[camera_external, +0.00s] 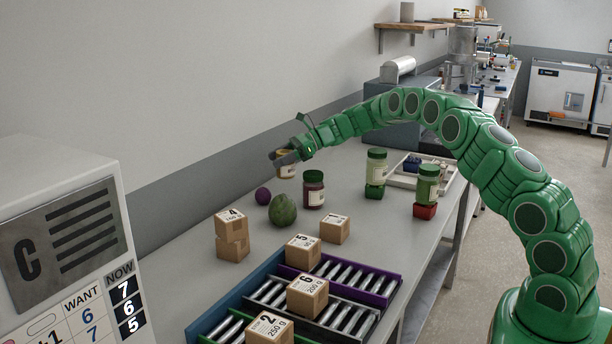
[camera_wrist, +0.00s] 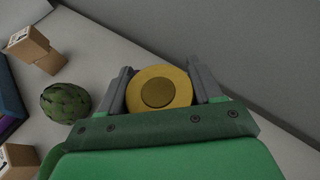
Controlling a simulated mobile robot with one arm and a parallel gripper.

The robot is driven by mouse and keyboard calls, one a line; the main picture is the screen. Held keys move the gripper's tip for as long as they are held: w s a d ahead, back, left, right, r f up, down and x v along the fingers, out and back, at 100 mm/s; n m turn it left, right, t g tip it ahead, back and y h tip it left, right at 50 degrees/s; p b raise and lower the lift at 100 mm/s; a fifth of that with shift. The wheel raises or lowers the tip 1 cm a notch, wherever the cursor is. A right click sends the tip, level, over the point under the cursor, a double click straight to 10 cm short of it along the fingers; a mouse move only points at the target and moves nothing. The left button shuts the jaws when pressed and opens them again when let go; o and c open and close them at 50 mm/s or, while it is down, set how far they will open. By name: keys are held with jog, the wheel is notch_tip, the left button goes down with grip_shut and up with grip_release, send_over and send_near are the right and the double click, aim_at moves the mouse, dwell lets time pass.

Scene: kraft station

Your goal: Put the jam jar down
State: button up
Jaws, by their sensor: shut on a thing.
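My gripper (camera_external: 284,159) is at the end of the outstretched green arm, over the far part of the table near the wall. It is shut on the jam jar (camera_external: 286,172), a small amber jar with a pale label, largely covered by the gripper. In the wrist view the round yellow lid of the jam jar (camera_wrist: 159,90) sits between the two grey fingers of my gripper (camera_wrist: 160,88). The jar looks upright. Whether its base touches the table (camera_external: 350,175) I cannot tell.
Near the held jar are a dark red jar (camera_external: 313,190), a purple ball-like item (camera_external: 262,195) and a green artichoke-like item (camera_external: 283,209). Stacked boxes (camera_external: 232,240) stand to the left. A roller rack (camera_external: 345,310) is in front.

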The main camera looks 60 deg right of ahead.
jog(key=shift+w+d+f, duration=0.15)
jog(key=shift+w+f, duration=0.35)
jog(key=shift+f, duration=0.15)
jog(key=shift+w+d+f, duration=0.15)
jog(key=shift+w+f, duration=0.35)
jog(key=shift+f, duration=1.6)
jog(key=o, duration=1.3)
jog(key=shift+f, duration=0.1)
jog(key=shift+o, duration=0.2)
